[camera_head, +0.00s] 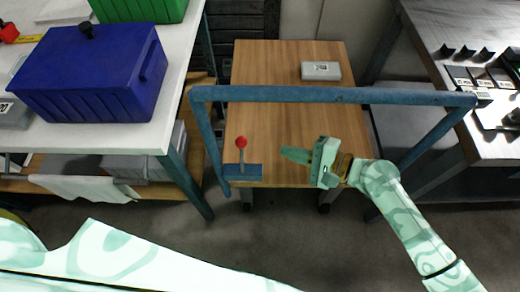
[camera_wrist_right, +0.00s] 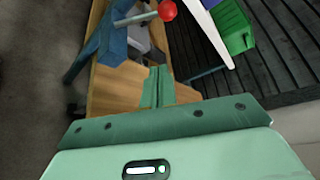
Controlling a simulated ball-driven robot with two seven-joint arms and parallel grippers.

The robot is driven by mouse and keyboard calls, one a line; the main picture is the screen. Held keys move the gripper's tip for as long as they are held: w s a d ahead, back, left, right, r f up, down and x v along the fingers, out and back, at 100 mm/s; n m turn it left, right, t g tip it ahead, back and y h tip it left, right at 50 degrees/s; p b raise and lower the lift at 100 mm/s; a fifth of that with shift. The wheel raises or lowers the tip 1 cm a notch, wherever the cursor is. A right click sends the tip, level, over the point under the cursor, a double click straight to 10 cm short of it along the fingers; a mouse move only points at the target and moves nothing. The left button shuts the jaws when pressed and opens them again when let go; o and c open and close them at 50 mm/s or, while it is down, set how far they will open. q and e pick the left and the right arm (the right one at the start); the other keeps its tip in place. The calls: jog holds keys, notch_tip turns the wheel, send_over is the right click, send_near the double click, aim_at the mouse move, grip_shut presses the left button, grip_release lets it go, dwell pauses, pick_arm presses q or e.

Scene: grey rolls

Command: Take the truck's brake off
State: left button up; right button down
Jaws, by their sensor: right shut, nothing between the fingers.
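The truck (camera_head: 285,110) has a wooden deck and a blue tube handle (camera_head: 330,95). Its brake lever (camera_head: 241,154) is a grey rod with a red ball knob (camera_head: 240,142), standing upright on a blue bracket (camera_head: 243,170) at the deck's near left corner. In the right wrist view the red knob (camera_wrist_right: 167,10) and rod (camera_wrist_right: 135,18) show at the top, beyond the fingers. My right gripper (camera_head: 296,155) is shut and empty over the deck, pointing left at the lever, to its right and apart from it. My left gripper is out of the head view; only a pale arm link shows.
A grey labelled roll box (camera_head: 320,71) lies at the deck's far right. A white table (camera_head: 110,135) with a blue bin (camera_head: 90,75) and a green crate (camera_head: 140,8) stands left. A dark workbench (camera_head: 440,25) stands right. The handle tube spans the deck above my right gripper.

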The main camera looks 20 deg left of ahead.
aim_at(242, 156)
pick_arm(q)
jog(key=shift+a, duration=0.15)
pick_arm(e)
jog(key=shift+a, duration=0.1)
